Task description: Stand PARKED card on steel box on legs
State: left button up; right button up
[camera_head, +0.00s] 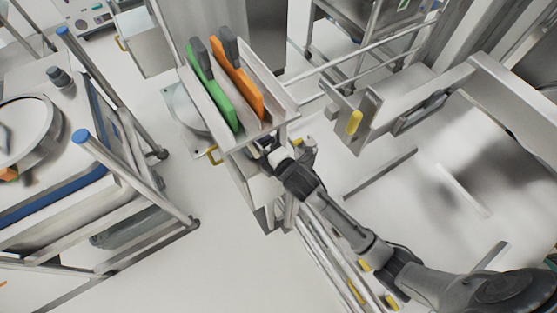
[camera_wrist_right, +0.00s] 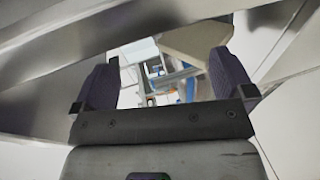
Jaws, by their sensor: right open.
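A green card (camera_head: 212,88) and an orange card (camera_head: 238,80), each with a dark grey grip at its top, stand on edge in an open steel box on legs (camera_head: 196,88). I cannot read PARKED on either. My right gripper (camera_head: 270,150) is just below the near edge of the box, seemingly empty. In the right wrist view its two dark fingers (camera_wrist_right: 163,65) are wide apart, with no card between them. Steel surfaces fill much of that view. My left gripper is not in view.
A steel cart with blue-tipped posts (camera_head: 80,136) stands at the left. A steel frame with a yellow-handled part (camera_head: 354,122) is to the right of the box. Parallel rails (camera_head: 335,245) run under my right arm. Pale floor (camera_head: 215,265) is clear between cart and rails.

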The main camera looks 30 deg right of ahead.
jog(key=v, duration=0.8)
jog(key=s+d+f+m+g, duration=0.1)
jog(key=s+f+m+g, duration=0.2)
jog(key=s+m, duration=0.3)
jog(key=s+d+f+m+g+h, duration=0.1)
jog(key=s+m+g, duration=0.3)
jog(key=s, duration=0.6)
jog(key=s+f+m+g+h, duration=0.1)
jog(key=s+f+m+g, duration=0.3)
jog(key=s+m, duration=0.3)
jog(key=shift+s+d+f+m+g, duration=0.3)
jog(key=shift+s+d, duration=0.1)
jog(key=shift+s, duration=0.7)
jog(key=shift+a, duration=0.1)
